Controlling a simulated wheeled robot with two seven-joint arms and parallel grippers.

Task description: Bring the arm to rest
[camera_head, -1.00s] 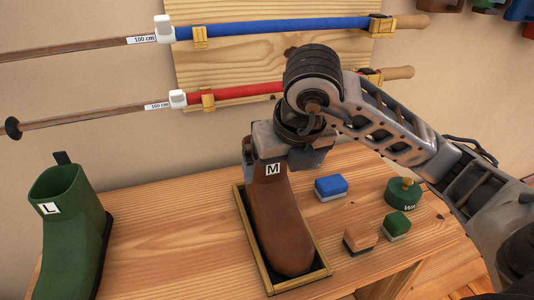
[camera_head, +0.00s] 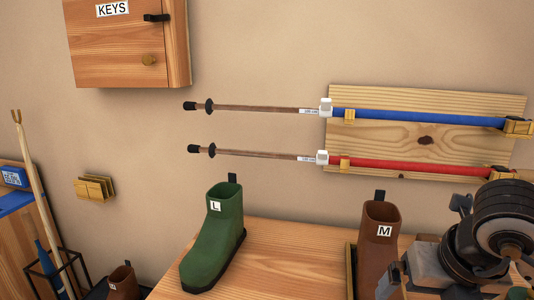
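My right arm comes in at the lower right, and its gripper (camera_head: 398,280) is partly visible there, in front of and just right of the brown boot marked M (camera_head: 379,222). The gripper's fingers are too cut off and hidden to tell open from shut. The brown boot stands upright, its lower part hidden by my arm and the picture edge. Part of a tray's wooden rim (camera_head: 350,268) shows at its left. My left gripper is not in view.
A green boot marked L (camera_head: 217,235) stands on the wooden bench (camera_head: 275,245). Blue (camera_head: 420,118) and red (camera_head: 420,166) poles hang on a wall board (camera_head: 400,142). A KEYS cabinet (camera_head: 120,45) is upper left. Another brown boot (camera_head: 123,282) is low at left. Bench between the L and M boots is clear.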

